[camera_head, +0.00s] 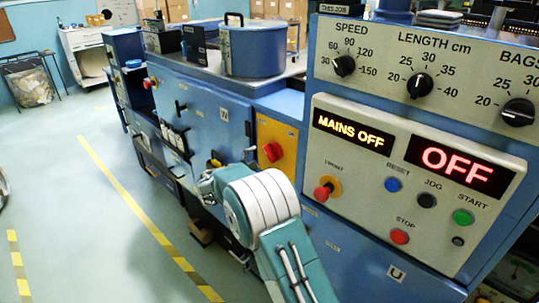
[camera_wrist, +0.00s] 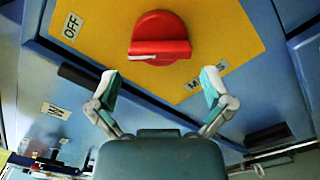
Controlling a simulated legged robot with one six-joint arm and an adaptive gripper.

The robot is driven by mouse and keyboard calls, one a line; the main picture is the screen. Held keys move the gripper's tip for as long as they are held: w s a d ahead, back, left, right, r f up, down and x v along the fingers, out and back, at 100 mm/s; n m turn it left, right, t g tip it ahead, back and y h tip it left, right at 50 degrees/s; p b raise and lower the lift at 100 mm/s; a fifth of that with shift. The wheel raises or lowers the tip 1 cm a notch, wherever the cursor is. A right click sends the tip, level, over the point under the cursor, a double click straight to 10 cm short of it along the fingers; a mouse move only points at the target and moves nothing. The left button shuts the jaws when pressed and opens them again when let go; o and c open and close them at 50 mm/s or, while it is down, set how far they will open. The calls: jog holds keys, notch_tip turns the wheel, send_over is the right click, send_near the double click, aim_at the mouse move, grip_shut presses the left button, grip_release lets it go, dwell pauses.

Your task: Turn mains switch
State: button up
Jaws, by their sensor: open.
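The mains switch (camera_head: 272,152) is a red rotary knob on a yellow plate (camera_head: 285,133) on the front of the blue machine. In the wrist view the red knob (camera_wrist: 160,40) is ahead of my gripper (camera_wrist: 160,82), centred between the fingers but beyond their tips. The fingers are wide apart and empty. A white mark on the knob lies roughly level, towards the left. An OFF label (camera_wrist: 72,26) is at the plate's upper left; another label is partly hidden behind the right finger. In the head view my arm hides part of the gripper. A display (camera_head: 348,133) reads MAINS OFF.
The control panel (camera_head: 335,196) to the right has an OFF display (camera_head: 465,165), several buttons and a red stop knob (camera_head: 325,190). Selector dials sit above. A blue pot (camera_head: 253,48) stands on the machine top. Open floor with yellow lines is at left.

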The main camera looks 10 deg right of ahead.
aim_at(270, 154)
jog(key=shift+x, duration=2.25)
jog(key=c, duration=0.8)
jog(key=shift+m, duration=0.3)
jog(key=m, duration=0.8)
jog(key=shift+f+m, duration=0.15)
jog(key=shift+m, duration=0.25)
jog(key=m, duration=0.4)
jog(key=shift+d+f+m, duration=0.1)
jog(key=shift+m, duration=0.2)
jog(key=shift+s+f+m, duration=0.1)
jog(key=shift+f+m, duration=0.05)
jog(key=shift+m, duration=1.75)
